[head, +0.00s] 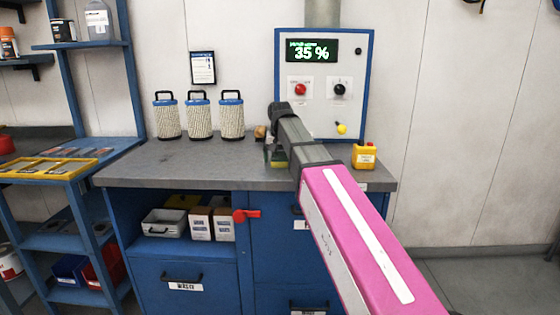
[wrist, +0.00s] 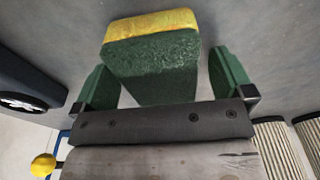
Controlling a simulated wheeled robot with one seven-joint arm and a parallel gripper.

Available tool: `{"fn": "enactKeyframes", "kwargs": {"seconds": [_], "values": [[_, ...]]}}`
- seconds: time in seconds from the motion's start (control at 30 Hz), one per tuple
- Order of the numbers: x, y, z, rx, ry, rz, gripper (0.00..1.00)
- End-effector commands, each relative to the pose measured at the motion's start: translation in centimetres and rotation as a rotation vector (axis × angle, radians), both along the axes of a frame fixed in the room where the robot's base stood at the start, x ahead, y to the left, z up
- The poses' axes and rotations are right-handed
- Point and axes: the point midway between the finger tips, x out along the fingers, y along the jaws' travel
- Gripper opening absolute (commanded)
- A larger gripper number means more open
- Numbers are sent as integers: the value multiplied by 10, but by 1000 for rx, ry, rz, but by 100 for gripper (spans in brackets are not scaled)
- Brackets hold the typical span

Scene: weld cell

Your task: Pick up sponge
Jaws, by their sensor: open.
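The sponge (wrist: 152,55) shows large in the wrist view, with a yellow layer and a dark green side. It lies on the grey worktop. My gripper (wrist: 160,80) is open, with one green finger on each side of the sponge and a gap visible at the right finger. I cannot tell whether the left finger touches it. In the head view my arm hides most of the gripper and sponge; a bit of yellow and green (head: 278,156) shows beside the arm on the worktop (head: 200,160).
Several filter cartridges (head: 198,119) stand at the back of the worktop. A yellow container (head: 364,156) stands to the right of my arm. A control panel (head: 320,85) reading 35 % is on the wall behind. A small brown object (head: 260,132) is left of my arm.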

Motion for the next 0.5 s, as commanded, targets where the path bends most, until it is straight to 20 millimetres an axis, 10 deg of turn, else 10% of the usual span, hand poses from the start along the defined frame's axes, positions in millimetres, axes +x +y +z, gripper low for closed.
{"fn": "enactKeyframes", "kwargs": {"seconds": [0.1, 0.27, 0.5], "values": [[0, 0, 0, 0, 0, 0, 96], [0, 0, 1, 0, 0, 0, 47], [0, 0, 1, 0, 0, 0, 43]]}}
